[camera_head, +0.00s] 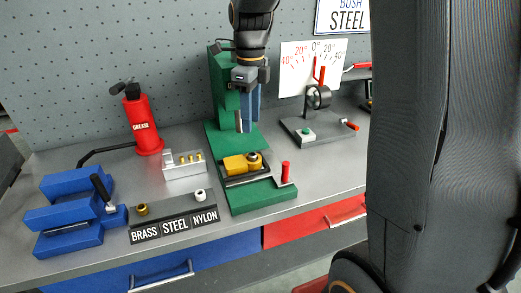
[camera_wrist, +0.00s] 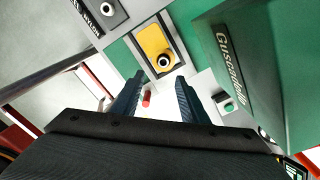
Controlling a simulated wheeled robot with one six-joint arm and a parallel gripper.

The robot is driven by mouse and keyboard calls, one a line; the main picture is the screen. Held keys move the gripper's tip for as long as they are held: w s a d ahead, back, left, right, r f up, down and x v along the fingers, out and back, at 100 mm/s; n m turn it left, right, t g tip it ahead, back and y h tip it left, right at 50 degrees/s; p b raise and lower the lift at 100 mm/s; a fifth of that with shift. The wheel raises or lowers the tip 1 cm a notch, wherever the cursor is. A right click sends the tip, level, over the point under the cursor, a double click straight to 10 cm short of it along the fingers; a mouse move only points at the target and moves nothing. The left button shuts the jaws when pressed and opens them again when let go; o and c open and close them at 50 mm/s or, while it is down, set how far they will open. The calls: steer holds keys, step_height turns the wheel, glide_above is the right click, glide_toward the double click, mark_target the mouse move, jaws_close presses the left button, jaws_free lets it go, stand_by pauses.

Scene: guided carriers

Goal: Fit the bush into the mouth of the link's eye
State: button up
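The yellow link (camera_head: 235,164) lies in a dark holder on the green press base; it also shows in the wrist view (camera_wrist: 151,41). A ring-shaped part (camera_wrist: 164,61) with a pale rim and dark centre is at its eye. I cannot tell for sure whether it is the bush standing in the mouth. In the rack (camera_head: 175,207) a brass bush (camera_head: 142,209) and a white bush (camera_head: 200,195) stand at the ends; the steel place between looks empty. My gripper (camera_wrist: 160,92) is open, its fingers apart with nothing between them, above the press base near the link.
A sign (camera_head: 345,15) reads BUSH STEEL. A pin block (camera_head: 185,165), blue vise (camera_head: 70,215), grease bottle (camera_head: 142,125) and dial gauge stand (camera_head: 318,130) stand around.

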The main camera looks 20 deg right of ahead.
steer(key=s+f+n, duration=0.4)
steer(key=s+n, duration=0.4)
steer(key=n, duration=0.5)
steer(key=s+f+n+t, duration=0.1)
steer(key=s+f+n, duration=0.4)
steer(key=s+n, duration=0.4)
steer(key=shift+a+f+n, duration=0.15)
steer(key=shift+n, duration=1.75)
steer(key=shift+w, duration=0.1)
steer(key=shift+c, duration=0.2)
